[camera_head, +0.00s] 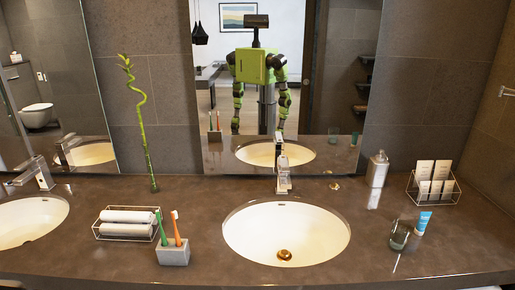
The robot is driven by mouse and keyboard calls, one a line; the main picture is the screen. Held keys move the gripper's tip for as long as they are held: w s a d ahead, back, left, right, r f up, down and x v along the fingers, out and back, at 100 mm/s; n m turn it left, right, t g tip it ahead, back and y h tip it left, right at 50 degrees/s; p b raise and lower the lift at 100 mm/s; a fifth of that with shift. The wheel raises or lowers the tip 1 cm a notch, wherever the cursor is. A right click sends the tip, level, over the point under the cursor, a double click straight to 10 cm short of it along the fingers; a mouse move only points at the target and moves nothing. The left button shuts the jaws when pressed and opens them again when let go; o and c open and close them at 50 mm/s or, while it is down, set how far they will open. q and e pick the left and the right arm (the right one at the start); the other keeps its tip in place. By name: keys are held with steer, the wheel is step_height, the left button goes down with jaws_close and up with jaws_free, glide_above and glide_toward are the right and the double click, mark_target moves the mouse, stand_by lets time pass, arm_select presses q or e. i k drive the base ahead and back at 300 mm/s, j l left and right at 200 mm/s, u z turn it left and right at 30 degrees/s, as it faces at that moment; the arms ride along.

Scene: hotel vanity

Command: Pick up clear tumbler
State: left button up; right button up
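The clear tumbler (399,236) stands on the dark vanity counter, to the right of the right-hand sink. It looks greenish and see-through, and it sits close beside a blue-and-white tube (422,224). Neither of my grippers shows directly over the counter. My green body and arms appear only as a reflection in the middle mirror, where the grippers are too small and low to read.
The right-hand sink (240,236) with its faucet (283,178) lies left of the tumbler. A wire rack with cards (434,187) and a soap dispenser (377,169) stand behind it. A toothbrush holder (173,252) and towel basket (100,229) stand left. Counter front right is clear.

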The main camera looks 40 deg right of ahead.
mark_target(400, 236)
steer(key=z, duration=2.25)
